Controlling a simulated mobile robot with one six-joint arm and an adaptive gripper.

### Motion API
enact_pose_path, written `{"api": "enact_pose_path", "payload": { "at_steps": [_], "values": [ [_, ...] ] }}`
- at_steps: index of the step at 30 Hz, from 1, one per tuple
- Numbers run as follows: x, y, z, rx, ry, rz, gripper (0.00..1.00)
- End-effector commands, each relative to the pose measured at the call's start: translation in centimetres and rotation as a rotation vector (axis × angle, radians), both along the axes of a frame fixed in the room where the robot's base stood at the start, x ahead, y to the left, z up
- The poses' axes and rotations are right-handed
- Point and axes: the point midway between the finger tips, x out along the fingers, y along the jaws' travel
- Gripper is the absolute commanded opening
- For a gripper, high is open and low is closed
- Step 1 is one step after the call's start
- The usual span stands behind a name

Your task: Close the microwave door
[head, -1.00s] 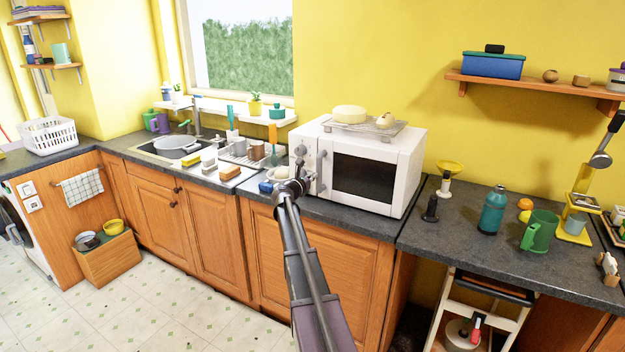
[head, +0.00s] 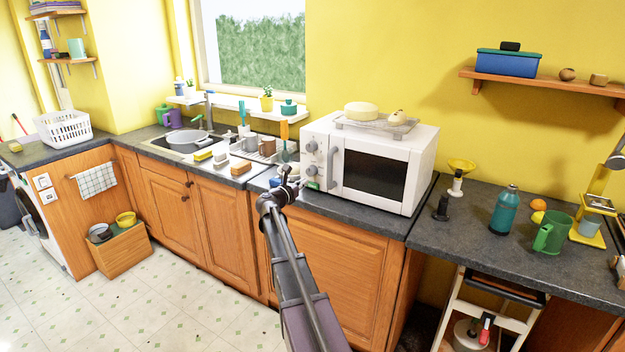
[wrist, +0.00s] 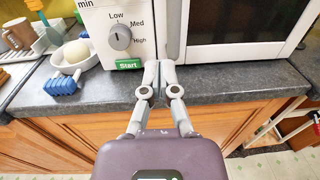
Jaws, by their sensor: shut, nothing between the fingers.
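The white microwave (head: 418,175) stands on the dark worktop, its control panel on the left of its front. Its door (head: 378,172), with a dark window, looks flush with the front, with no gap that I can see. The door's upright handle (head: 334,166) is on the door's left side. In the wrist view the handle (wrist: 174,28) and the door (wrist: 245,25) fill the upper right. My gripper (head: 294,180) is shut and empty in front of the control panel. In the wrist view its fingertips (wrist: 159,66) are together just below the handle; I cannot tell whether they touch the microwave.
A glass tray (head: 375,126) with yellow food lies on the microwave. A teal bottle (head: 505,210) and green mug (head: 552,234) stand to the right.

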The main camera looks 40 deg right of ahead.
Motion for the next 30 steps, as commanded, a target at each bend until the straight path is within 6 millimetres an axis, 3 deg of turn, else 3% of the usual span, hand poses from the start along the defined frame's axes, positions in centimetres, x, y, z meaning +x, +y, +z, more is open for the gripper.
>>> {"api": "enact_pose_path", "payload": {
  "at_steps": [9,30],
  "values": [
    [-0.6,2.6,0.0,0.000,0.000,-0.001,0.00],
    [-0.6,2.7,0.0,0.000,0.000,-0.002,0.00]
  ]
}}
